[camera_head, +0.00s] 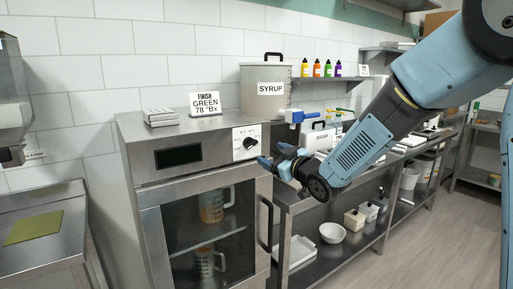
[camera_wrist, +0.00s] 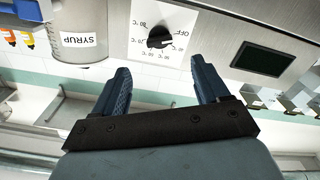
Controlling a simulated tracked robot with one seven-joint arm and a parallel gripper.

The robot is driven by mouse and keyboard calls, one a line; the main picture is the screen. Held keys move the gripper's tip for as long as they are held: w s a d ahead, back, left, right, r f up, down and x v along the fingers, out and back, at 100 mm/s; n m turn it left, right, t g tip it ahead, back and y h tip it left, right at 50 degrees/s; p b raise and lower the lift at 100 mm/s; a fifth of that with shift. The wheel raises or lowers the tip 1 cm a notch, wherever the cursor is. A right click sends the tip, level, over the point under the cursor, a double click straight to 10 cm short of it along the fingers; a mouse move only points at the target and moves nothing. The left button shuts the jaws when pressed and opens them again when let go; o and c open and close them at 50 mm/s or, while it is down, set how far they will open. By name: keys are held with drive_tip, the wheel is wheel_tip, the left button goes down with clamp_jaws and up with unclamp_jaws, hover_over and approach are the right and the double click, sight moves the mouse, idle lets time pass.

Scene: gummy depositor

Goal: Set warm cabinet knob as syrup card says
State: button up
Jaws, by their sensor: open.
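The warm cabinet (camera_head: 150,195) has a control panel with a dark round knob (camera_head: 249,143) at its upper right. The knob also shows in the wrist view (camera_wrist: 160,38), upside down, on a white dial plate with an OFF mark and several °C marks; the numbers are too small to read surely. The syrup card (camera_head: 205,104) stands on the cabinet top and reads FINISH GREEN 78 °Bx. My gripper (camera_head: 272,158) is in front of the panel, just right of and below the knob. In the wrist view (camera_wrist: 160,66) its fingers are apart and empty, with the knob beyond the gap.
A pot labelled SYRUP (camera_head: 266,92) stands on the cabinet's back right. The cabinet door (camera_head: 210,240) is glass, with jugs inside and a dark vertical handle (camera_head: 265,225). A dark display (camera_head: 178,156) is left of the knob. A steel bench with shelves continues right.

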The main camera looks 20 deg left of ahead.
sight(254, 145)
drive_tip(key=x, duration=1.1)
drive_tip(key=c, duration=1)
drive_tip(key=shift+d, duration=0.25)
drive_tip(key=shift+c, duration=0.3)
drive_tip(key=shift+a, duration=0.1)
